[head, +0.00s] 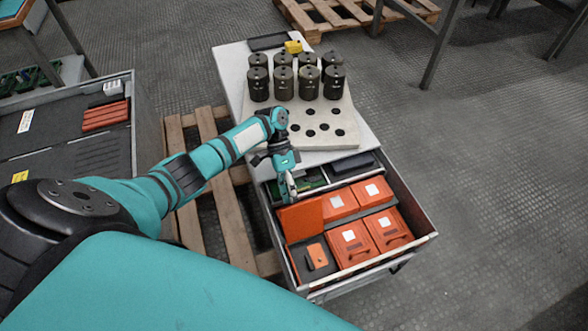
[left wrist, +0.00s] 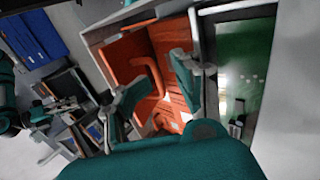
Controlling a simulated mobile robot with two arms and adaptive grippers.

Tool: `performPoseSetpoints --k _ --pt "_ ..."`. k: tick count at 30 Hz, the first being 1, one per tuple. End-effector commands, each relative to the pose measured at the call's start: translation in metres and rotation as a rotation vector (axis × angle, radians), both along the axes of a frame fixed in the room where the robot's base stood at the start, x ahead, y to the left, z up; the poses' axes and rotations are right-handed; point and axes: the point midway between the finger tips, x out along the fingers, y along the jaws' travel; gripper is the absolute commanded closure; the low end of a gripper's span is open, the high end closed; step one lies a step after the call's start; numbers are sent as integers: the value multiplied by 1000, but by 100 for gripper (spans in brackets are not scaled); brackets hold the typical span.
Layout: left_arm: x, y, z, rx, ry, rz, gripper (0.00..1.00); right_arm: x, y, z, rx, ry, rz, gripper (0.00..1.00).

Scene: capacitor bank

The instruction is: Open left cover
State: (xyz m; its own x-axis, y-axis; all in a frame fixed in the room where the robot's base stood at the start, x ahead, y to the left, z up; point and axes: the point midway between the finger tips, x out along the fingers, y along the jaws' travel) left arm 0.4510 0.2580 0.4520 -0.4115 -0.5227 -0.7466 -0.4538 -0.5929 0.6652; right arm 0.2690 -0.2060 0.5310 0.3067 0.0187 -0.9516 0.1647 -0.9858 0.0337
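The left cover (head: 301,221) is an orange panel at the left of the open drawer. It stands raised and tilted off its case, whose dark interior (head: 315,255) with a small orange piece shows in front of it. My left gripper (head: 291,190) is just above and behind the cover's top edge. In the left wrist view the orange surface has a looped handle (left wrist: 155,75). The fingers of my left gripper (left wrist: 158,84) are spread on either side of it, with no clear contact.
Several orange cases with white labels (head: 350,240) fill the drawer (head: 428,233). A green board (head: 310,180) lies behind the cover. Dark capacitors (head: 309,82) stand on a perforated pale block (head: 345,122) behind. A wooden pallet (head: 208,190) is at the left. Open floor is at right.

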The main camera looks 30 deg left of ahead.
Motion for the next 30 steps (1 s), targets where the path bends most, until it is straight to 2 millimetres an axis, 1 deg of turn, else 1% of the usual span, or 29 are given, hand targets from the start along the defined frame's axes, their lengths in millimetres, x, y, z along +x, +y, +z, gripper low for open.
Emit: performPoseSetpoints --k 1,3,6,10,15,30 --pt "5 5 7 1 -2 1 68 0 0 0 0 1 0 68" --pt "9 10 16 -1 -3 1 68 0 0 0 0 1 0 68" --pt "15 17 27 -2 -4 1 68 0 0 0 0 1 0 68" --pt "19 23 35 -1 -3 0 68 -1 0 0 0 1 1 68" --pt "21 25 39 -2 -3 -1 68 -1 0 0 -1 2 1 68" --pt "21 25 41 -3 -4 -1 68 0 0 -1 -1 3 1 68"
